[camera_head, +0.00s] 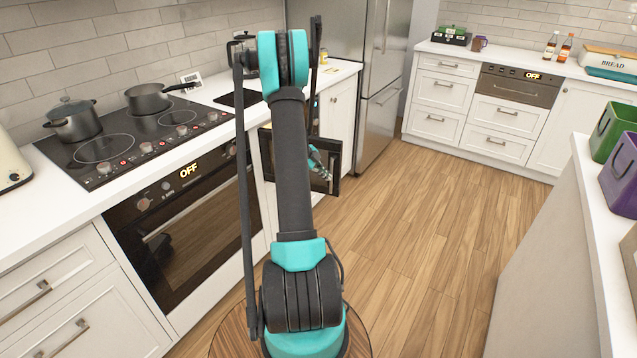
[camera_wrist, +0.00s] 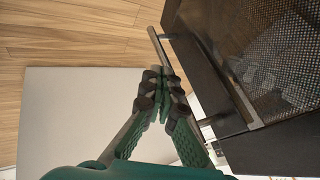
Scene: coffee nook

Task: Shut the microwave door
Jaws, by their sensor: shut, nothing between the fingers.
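The microwave door (camera_head: 333,180) stands open in the head view, a dark framed panel jutting out below the counter, right of the oven. My arm hides much of it and of the microwave body. In the wrist view the door (camera_wrist: 270,50) fills the right side, with a mesh window and a long metal handle bar (camera_wrist: 168,55). My gripper (camera_wrist: 160,80) is shut and empty, with its fingertips close beside the handle. I cannot tell whether they touch it. In the head view my gripper (camera_head: 320,163) shows small and partly hidden in front of the door.
The oven (camera_head: 190,235) and cooktop with two pots are on the left. A steel fridge (camera_head: 380,90) stands behind the door. A white counter (camera_head: 590,210) with green and purple containers is at right. The wooden floor (camera_head: 430,230) between is clear.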

